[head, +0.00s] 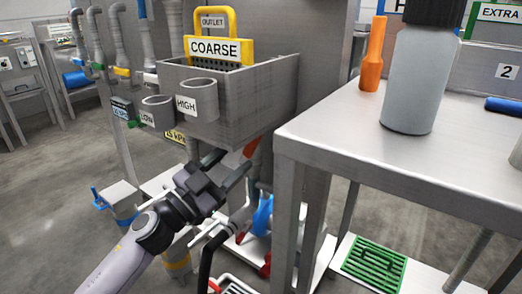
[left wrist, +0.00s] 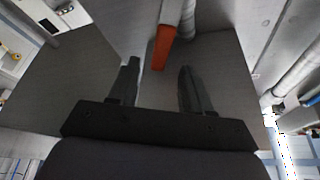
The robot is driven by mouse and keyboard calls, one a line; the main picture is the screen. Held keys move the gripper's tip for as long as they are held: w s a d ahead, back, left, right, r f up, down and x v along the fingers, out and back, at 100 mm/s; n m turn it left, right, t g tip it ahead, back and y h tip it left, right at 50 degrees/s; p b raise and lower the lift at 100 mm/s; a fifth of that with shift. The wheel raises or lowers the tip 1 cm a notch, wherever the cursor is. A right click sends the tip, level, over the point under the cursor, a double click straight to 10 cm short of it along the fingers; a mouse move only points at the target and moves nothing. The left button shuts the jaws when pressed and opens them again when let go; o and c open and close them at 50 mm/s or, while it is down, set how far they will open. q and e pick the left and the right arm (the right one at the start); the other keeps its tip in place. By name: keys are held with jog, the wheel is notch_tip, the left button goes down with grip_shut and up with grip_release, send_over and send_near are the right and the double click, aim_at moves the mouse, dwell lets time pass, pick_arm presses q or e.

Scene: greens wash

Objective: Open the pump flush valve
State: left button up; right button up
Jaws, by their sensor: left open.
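An orange lever-like handle (head: 252,147) shows under the grey steel basin, just past my left gripper; I take it for the flush valve's handle, but no label on it is readable. In the left wrist view the orange handle (left wrist: 160,48) hangs down from a grey pipe, and its lower end appears between my fingertips. My left gripper (head: 230,164) is open below the basin, with nothing held. I cannot tell whether the handle is touched. A blue pump-like body (head: 262,215) with red parts stands below. The right gripper is not in view.
The grey basin (head: 250,98) with HIGH and LOW cups overhangs the gripper. A green grate (head: 374,264) lies below. Pipes stand at left.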

aim_at(254, 151)
pick_arm(q)
jog(key=shift+b+x, duration=0.9)
jog(key=shift+x, duration=2.6)
jog(key=shift+s+r, duration=0.1)
jog(key=shift+r, duration=0.05)
jog(key=shift+c, duration=0.3)
grip_shut()
jog(key=shift+a+r+n+p, duration=0.2)
jog(key=shift+n+p, duration=0.3)
jog(key=shift+w+a+n+t+y+p, duration=0.3)
jog(key=shift+n+t, duration=0.2)
jog(key=shift+n, duration=0.1)
